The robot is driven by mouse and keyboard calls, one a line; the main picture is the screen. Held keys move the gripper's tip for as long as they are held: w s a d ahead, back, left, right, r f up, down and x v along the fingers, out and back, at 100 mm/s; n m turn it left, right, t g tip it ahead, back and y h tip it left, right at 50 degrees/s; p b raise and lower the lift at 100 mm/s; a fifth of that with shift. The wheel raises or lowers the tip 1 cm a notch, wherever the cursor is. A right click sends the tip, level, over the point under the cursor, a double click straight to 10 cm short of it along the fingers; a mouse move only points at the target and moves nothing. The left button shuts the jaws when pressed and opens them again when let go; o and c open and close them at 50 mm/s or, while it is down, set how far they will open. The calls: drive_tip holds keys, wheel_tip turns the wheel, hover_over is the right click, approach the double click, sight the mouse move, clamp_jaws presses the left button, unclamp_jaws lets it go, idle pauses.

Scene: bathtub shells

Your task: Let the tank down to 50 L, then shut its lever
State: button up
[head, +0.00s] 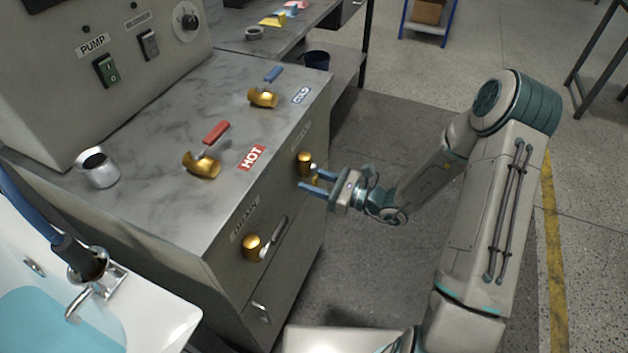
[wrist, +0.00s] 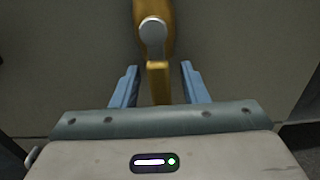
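My gripper (head: 318,183) is open at the right end of the cabinet's front face, at a brass valve (head: 304,160). In the wrist view, the valve's gold lever (wrist: 158,82) hangs down between the two blue fingers, with a gap on each side. A label above this valve is too small to read. A second brass valve (head: 252,246) with a dark lever (head: 275,236) is on the same face, under a label that seems to read DRAIN. A white tub (head: 165,318) at lower left holds blue water (head: 50,322). No litre reading is legible.
The cabinet top (head: 150,165) carries a red-handled HOT valve (head: 204,163), a blue-handled COLD valve (head: 264,97) and a metal cup (head: 98,169). A panel with a green PUMP switch (head: 106,70) stands behind. The floor right of the cabinet is clear around my arm.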

drive_tip(key=shift+d, duration=0.1)
drive_tip(key=v, duration=1.3)
drive_tip(key=shift+d, duration=0.35)
drive_tip(key=shift+s+r, duration=0.1)
drive_tip(key=shift+s, duration=0.05)
